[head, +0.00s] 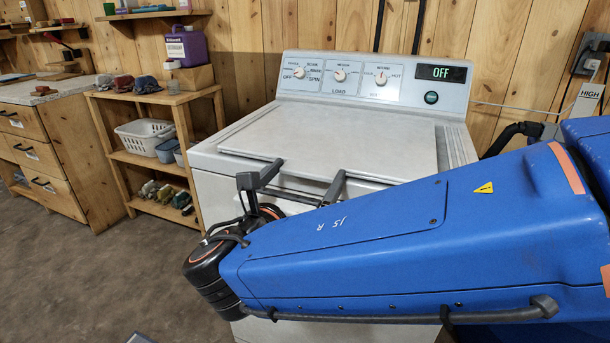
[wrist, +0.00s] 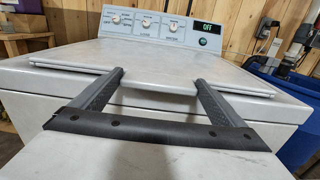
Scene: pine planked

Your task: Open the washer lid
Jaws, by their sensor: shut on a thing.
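The washer (head: 213,163) is a pale grey top loader with a rear control panel. Its lid (head: 350,135) lies flat or nearly flat across the top, and in the wrist view the lid (wrist: 165,57) is seen from its front edge. My gripper (head: 311,168) is at the middle of that front edge. In the wrist view my gripper (wrist: 157,76) shows two grey fingers, spaced apart, reaching the lid's edge from a black bar. It is shut on the lid's front edge; the exact contact is hard to see. My blue arm hides much of the washer's front.
The panel display (head: 441,73) reads OFF. To the left stands a wooden shelf (head: 160,97) with a white basket (head: 144,135), caps and shoes. A purple jug (head: 187,47) stands above it. Open floor (head: 90,275) lies to the left. A plank wall is behind the washer.

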